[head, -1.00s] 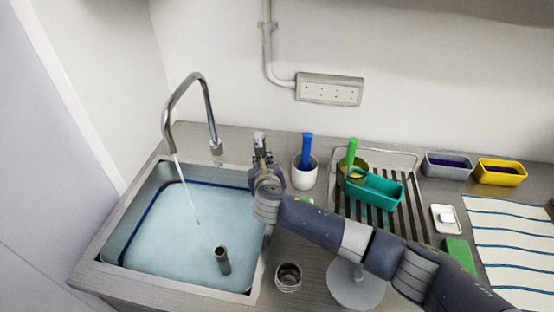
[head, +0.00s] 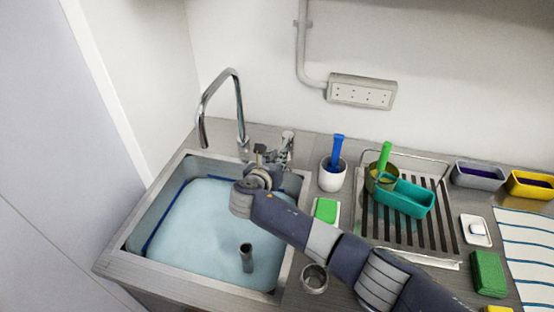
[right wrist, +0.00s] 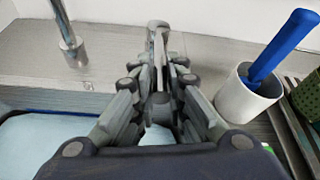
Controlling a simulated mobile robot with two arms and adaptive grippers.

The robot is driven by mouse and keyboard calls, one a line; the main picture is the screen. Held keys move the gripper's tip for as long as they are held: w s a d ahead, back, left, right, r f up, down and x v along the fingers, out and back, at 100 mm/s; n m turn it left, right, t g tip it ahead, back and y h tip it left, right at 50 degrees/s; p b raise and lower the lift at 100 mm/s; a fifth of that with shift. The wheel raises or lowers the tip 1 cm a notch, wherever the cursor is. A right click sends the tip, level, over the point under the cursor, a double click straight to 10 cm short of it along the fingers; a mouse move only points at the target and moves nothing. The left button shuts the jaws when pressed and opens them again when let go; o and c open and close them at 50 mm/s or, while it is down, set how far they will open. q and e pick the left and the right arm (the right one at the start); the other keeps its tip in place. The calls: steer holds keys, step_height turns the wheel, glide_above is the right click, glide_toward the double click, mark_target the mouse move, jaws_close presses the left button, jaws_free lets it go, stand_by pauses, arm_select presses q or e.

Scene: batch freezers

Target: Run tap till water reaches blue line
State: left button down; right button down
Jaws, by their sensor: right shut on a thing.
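The chrome tap (head: 237,95) arches over the left side of the sink, and no stream shows from its spout. The sink (head: 130,258) holds pale blue water (head: 200,225). The blue line (head: 165,217) shows on the left wall, with the water surface close against it. My right gripper (head: 276,157) is behind the sink's back right corner, shut on the tap lever (head: 288,137). In the right wrist view the lever (right wrist: 157,38) stands between the closed fingers (right wrist: 158,75). My left gripper is out of view.
A dark standpipe (head: 246,257) rises from the water. Right of the sink are a white cup (head: 332,176) with a blue-handled brush, a green sponge (head: 326,210), a metal ring (head: 314,278) and a drying rack (head: 447,215) with a teal tub (head: 404,200).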

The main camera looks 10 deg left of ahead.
steer(key=shift+a, duration=0.1)
steer(key=c, duration=1.6)
jaws_free()
steer(key=v, duration=1.2)
